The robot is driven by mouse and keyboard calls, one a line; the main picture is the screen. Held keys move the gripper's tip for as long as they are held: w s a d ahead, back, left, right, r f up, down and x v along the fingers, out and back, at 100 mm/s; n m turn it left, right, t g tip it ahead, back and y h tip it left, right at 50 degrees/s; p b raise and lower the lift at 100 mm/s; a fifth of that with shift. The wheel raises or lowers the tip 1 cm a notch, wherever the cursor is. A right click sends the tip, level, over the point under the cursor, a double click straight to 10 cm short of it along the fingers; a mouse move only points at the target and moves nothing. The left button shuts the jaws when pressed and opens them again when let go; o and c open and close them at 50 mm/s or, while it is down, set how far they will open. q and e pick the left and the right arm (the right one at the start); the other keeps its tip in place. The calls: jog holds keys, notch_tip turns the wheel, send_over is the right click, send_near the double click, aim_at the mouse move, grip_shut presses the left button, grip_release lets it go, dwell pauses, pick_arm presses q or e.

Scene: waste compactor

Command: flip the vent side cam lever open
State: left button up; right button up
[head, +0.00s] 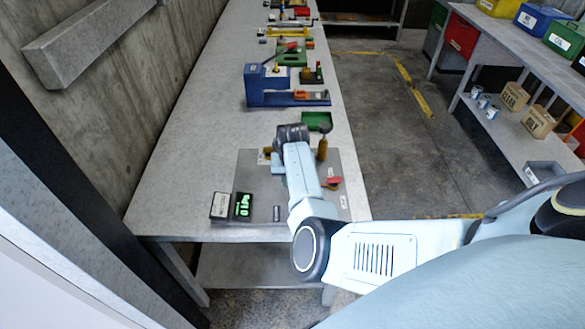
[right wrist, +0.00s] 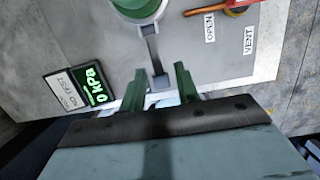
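In the right wrist view my right gripper (right wrist: 160,72) is open, its two green fingers apart. A grey lever-like bar (right wrist: 151,50) runs from a round green-rimmed part (right wrist: 143,10) toward the gap between the fingertips; I cannot tell whether they touch it. A red and orange handle (right wrist: 237,8) lies right of it on the grey plate, near small white labels (right wrist: 209,27). Which of these is the vent side cam lever I cannot tell. In the head view my right arm covers the middle of the plate (head: 250,170). My left gripper is not in view.
A lit display (head: 242,206) reads 0 kPa beside a small sign (head: 219,206). A brass post (head: 322,150) stands at the plate's far right. A blue fixture (head: 270,88) and other fixtures stand farther along the bench (head: 190,150). A concrete wall is on the left.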

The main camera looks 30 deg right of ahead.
notch_tip(320, 180, up, 11)
jog(key=s+a, duration=0.1)
jog(key=s, duration=0.1)
jog(key=shift+f, duration=0.15)
dwell(0.4)
